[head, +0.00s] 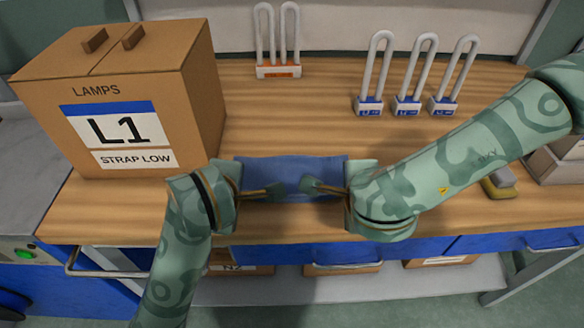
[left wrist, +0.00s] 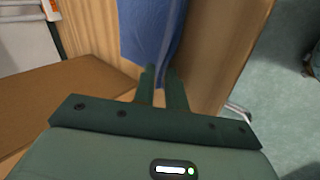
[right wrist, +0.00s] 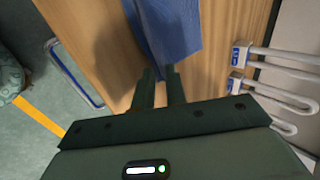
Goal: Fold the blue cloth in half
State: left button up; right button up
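The blue cloth (head: 290,172) lies across the wooden table near its front edge, between my two grippers. Its near edge looks bunched and lifted at the fingertips. My left gripper (head: 278,187) points right, its fingers close together on the cloth's near left part; the cloth (left wrist: 150,30) narrows into the fingertips (left wrist: 162,72) in the left wrist view. My right gripper (head: 308,186) points left, its fingers close together on the near right part; the right wrist view shows the cloth (right wrist: 170,28) narrowing into the fingertips (right wrist: 160,74).
A cardboard box (head: 120,95) marked LAMPS L1 stands at the left. Several U-shaped lamps stand at the back, one in an orange-labelled base (head: 278,70), others in blue-labelled bases (head: 408,104). A yellow-and-grey block (head: 499,184) lies at the right. The tabletop (head: 290,115) behind the cloth is clear.

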pick_arm(q)
jog(key=o, duration=0.5)
jog(key=shift+c, duration=0.2)
pick_arm(e)
jog(key=o, duration=0.4)
jog(key=shift+o, duration=0.2)
